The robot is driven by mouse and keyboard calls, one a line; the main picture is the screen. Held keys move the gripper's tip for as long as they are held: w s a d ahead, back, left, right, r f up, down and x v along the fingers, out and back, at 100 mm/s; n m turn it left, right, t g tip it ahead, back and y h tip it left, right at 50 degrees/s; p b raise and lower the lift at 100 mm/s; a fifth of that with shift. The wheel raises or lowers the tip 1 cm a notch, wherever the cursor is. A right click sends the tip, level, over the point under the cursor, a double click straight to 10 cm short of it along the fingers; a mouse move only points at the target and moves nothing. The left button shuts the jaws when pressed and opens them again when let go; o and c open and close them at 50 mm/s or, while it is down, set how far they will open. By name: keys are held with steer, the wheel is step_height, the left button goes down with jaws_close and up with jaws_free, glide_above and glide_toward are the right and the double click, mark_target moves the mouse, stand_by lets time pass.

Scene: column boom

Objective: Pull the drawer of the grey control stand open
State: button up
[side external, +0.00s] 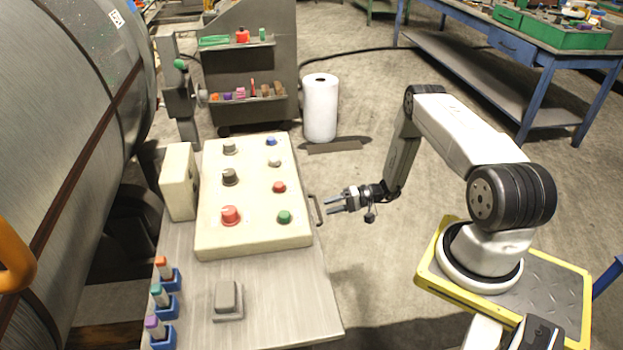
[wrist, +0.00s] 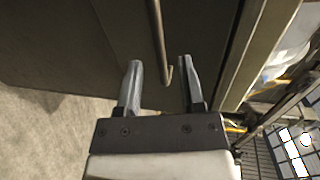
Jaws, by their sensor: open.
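The grey control stand (side external: 285,290) stands in the middle of the side view with a cream sloped panel on top. Its drawer handle (side external: 316,210) is a thin dark bar sticking out of the stand's right side. The handle also shows in the wrist view (wrist: 157,40) as a bar ending in a hook, in front of the dark drawer front (wrist: 120,50). My gripper (side external: 330,204) is open and empty, just right of the handle. In the wrist view my gripper's fingertips (wrist: 159,62) lie to either side of the bar's lower end. I cannot tell whether they touch it.
Knobs and buttons cover the cream panel (side external: 255,190). A grey pedestal block (side external: 228,297) and several blue holders (side external: 165,305) sit on the stand top. A white roll (side external: 320,108) stands on the floor behind. The floor right of the stand is clear up to my base.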

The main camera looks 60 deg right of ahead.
steer(key=s+a+r+n+g+h, duration=0.3)
steer(key=a+r+g, duration=0.3)
steer(key=r, duration=0.4)
steer(key=s+a+r+n+g+h, duration=0.3)
steer(key=a+r+g+h, duration=0.2)
steer(key=a+r, duration=0.4)
steer(key=shift+s+r+n+g, duration=0.3)
steer(key=shift+s+r+g, duration=0.1)
steer(key=shift+r, duration=0.25)
stand_by(1.1)
steer(key=shift+r, duration=0.1)
stand_by(0.3)
